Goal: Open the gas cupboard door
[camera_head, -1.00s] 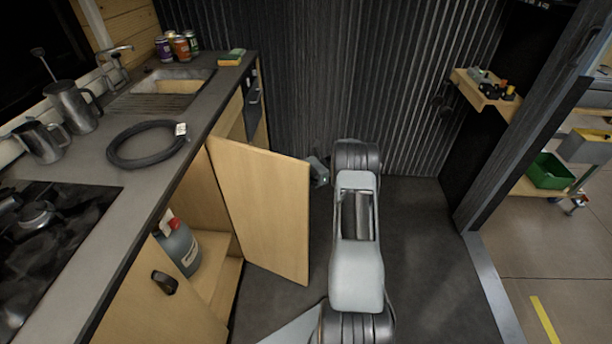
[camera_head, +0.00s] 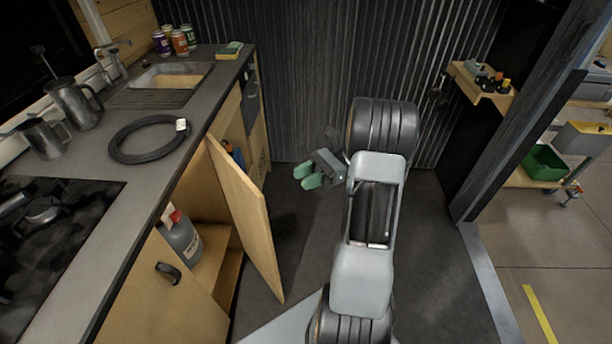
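The gas cupboard door (camera_head: 243,215) is a pale wooden panel under the counter. It stands open, swung out at an angle into the aisle, its free edge towards the robot. A grey gas bottle (camera_head: 183,242) with a red top stands inside the cupboard, in plain view. My gripper (camera_head: 308,176) has two green fingertips, which appear apart with nothing between them. It is to the right of the door, clear of it, over the dark floor. The door's handle is not visible.
A neighbouring cupboard front (camera_head: 197,289) with a dark handle is nearer. The counter (camera_head: 165,185) holds a black hose coil (camera_head: 150,141), metal jugs and a hob. A wall shelf (camera_head: 484,90) is at right. Floor between the door and my arm is free.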

